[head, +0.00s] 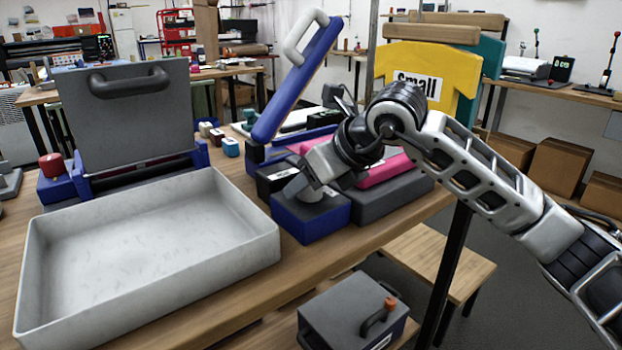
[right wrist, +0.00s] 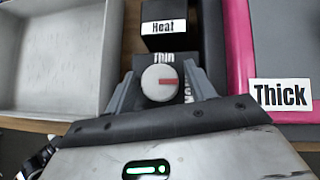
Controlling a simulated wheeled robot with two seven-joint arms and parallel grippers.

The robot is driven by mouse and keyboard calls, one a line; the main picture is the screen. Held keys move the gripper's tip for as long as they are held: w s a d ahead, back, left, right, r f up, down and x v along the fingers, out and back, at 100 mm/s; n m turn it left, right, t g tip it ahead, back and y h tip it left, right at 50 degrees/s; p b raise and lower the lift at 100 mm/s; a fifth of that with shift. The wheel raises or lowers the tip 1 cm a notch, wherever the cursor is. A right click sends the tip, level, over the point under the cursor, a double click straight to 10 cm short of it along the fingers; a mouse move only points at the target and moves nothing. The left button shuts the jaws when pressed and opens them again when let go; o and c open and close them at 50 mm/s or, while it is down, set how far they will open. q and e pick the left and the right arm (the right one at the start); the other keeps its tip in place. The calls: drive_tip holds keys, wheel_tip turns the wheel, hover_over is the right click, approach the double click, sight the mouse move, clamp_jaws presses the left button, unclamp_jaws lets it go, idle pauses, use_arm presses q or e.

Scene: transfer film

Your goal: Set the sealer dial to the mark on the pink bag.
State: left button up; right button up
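The sealer dial (right wrist: 161,83) is a pale round knob with a red pointer, which points right in the right wrist view. "Thin" is printed above the dial; a sideways word to its right is partly covered. The dial sits on the blue box (head: 312,222) at the sealer's front, mostly hidden in the head view. The pink bag (right wrist: 237,50) lies right of the dial with a white "Thick" label (right wrist: 280,94); its pink also shows in the head view (head: 388,171). My right gripper (right wrist: 163,82) is open, its fingers on either side of the dial, apparently not gripping it. My left gripper is out of view.
The sealer's blue lever arm (head: 297,80) stands raised behind my right gripper. A black "Heat" box (right wrist: 166,27) is just beyond the dial. A grey tray (head: 150,297) fills the table's left front. A yellow "Small" shirt-shaped board (head: 440,68) stands behind.

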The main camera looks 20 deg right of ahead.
drive_tip(key=shift+r, duration=0.1)
drive_tip(key=v, duration=1.6)
drive_tip(key=shift+d, duration=0.1)
